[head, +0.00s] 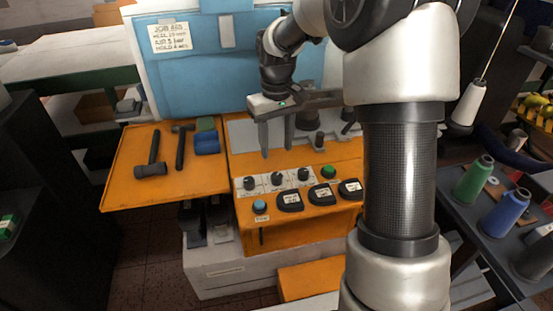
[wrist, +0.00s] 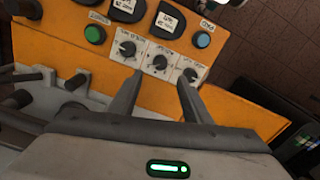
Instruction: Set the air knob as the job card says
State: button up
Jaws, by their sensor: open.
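The job card (head: 171,37) is on the blue panel at upper left; its air line seems to read 5 bar, though the print is small. Three black knobs on white plates sit in a row on the orange console: left (head: 250,182), middle (head: 277,178) and right (head: 304,174). The wrist view shows the row reversed, with the middle knob (wrist: 160,61) between the others. Their labels are too blurred to tell which is air. My gripper (head: 277,150) is open and empty above and behind the row. In the wrist view my fingertips (wrist: 160,76) straddle the middle knob's line, apart from it.
A green button (head: 329,171) and a blue button (head: 260,206) flank the knobs. Black labelled pads (head: 321,194) lie in front. Hammers (head: 151,160) and a blue block (head: 206,143) lie on the left orange shelf. Metal fixtures (head: 318,138) stand behind the console.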

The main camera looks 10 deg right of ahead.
notch_tip(320, 180, up, 7)
jog(key=shift+p, duration=0.35)
jog(key=s+r+m+t+p, duration=0.1)
jog(key=s+r+t+p, duration=0.2)
jog(key=s+r+p, duration=0.75)
jog(key=s+r+m+t, duration=0.1)
jog(key=s+r, duration=0.3)
jog(key=s, duration=0.3)
jog(key=s+r+m+t+p, duration=0.1)
jog(key=s+r, duration=0.3)
jog(key=s, duration=0.3)
jog(key=shift+s+r+t, duration=0.2)
jog(key=shift+s+t, duration=0.1)
jog(key=shift+s, duration=0.05)
